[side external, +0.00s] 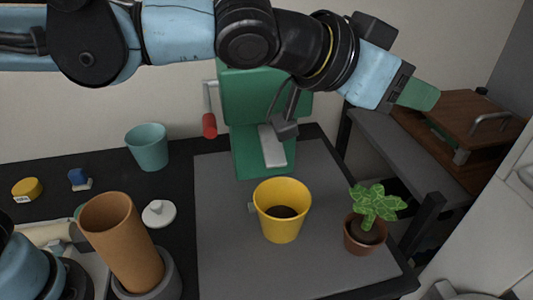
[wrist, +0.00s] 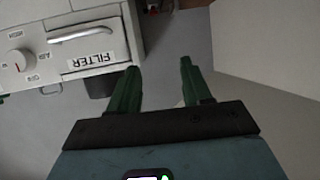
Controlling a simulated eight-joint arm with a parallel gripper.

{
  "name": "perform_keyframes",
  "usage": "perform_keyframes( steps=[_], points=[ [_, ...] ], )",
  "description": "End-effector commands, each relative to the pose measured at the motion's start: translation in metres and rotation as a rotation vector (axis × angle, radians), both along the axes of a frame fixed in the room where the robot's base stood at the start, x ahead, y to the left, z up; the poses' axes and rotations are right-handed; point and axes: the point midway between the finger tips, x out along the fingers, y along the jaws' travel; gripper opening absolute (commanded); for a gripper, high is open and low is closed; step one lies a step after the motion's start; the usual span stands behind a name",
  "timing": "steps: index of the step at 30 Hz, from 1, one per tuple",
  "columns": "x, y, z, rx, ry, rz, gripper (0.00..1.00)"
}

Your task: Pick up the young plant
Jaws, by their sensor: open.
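The young plant (side external: 376,206) has broad green leaves and stands upright in a small brown pot (side external: 361,238) near the right front edge of the grey mat. My gripper (side external: 428,95) is well above the plant and to its right in the side external view, pointing right, away from it. In the wrist view its two green fingers (wrist: 158,68) are spread apart with nothing between them. The plant does not show in the wrist view.
A yellow pot (side external: 281,222) with dark contents stands left of the plant. A green machine (side external: 262,110) stands behind them. A teal cup (side external: 147,147) and a tall orange-brown cup (side external: 124,245) are farther left. The wrist view shows a white appliance (wrist: 62,45) marked FILTER.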

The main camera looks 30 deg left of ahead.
Motion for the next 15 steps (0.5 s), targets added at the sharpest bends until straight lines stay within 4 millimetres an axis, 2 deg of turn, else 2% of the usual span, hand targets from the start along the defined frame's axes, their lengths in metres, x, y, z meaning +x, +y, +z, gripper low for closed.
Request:
perform_keyframes(
  steps=[1, 8, 15],
  points=[
    [-0.002, -0.006, -0.008, -0.004, -0.006, -0.012, 0.49],
    [-0.001, -0.002, -0.054, -0.002, -0.003, -0.004, 0.49],
    [0.0, -0.002, -0.117, -0.001, -0.001, -0.003, 0.49]
  ],
)
